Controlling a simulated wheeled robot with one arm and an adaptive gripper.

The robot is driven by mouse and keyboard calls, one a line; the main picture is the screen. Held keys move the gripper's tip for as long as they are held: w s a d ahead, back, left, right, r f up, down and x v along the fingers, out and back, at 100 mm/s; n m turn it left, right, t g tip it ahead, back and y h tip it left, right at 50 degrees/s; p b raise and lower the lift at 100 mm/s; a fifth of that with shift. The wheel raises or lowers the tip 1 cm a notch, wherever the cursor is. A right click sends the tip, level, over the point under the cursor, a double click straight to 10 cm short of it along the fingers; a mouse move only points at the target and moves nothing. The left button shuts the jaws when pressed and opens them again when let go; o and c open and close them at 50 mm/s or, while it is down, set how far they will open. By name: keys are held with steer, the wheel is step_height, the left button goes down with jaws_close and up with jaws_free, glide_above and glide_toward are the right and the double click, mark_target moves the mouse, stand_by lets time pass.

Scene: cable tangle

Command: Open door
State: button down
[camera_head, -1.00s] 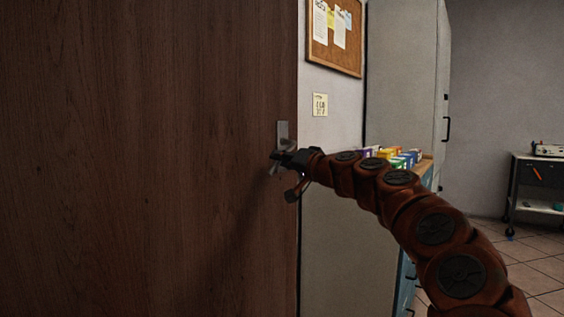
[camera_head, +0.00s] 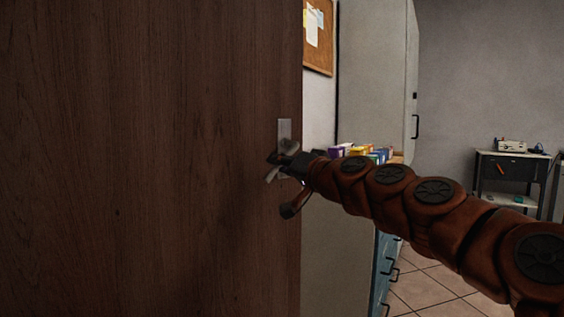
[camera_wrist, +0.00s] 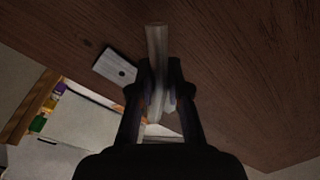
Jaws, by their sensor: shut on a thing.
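The brown wooden door (camera_head: 150,150) fills the left half of the head view, and its right edge borders a view into the room. A grey metal handle plate (camera_head: 285,128) sits near that edge, and the plate also shows in the wrist view (camera_wrist: 115,67). My gripper (camera_head: 278,160) is at the handle, with its fingers shut around the lever. In the wrist view the pale lever (camera_wrist: 155,45) lies between the two dark fingertips of my gripper (camera_wrist: 158,95). Part of the lever is hidden by the fingers.
Past the door edge are a grey cabinet (camera_head: 370,80), a corkboard (camera_head: 318,40) and colourful boxes (camera_head: 360,152) on a counter with blue drawers (camera_head: 388,265). A dark cart (camera_head: 510,168) stands farther back. Tiled floor (camera_head: 430,285) is clear at the lower right.

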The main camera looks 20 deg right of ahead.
steer(key=shift+s, duration=0.5)
steer(key=shift+a, duration=0.1)
steer(key=c, duration=1.4)
jaws_free()
steer(key=shift+a, duration=0.15)
steer(key=shift+o, duration=1.4)
steer(key=shift+s, duration=0.1)
steer(key=v, duration=0.7)
steer(key=shift+s, duration=0.15)
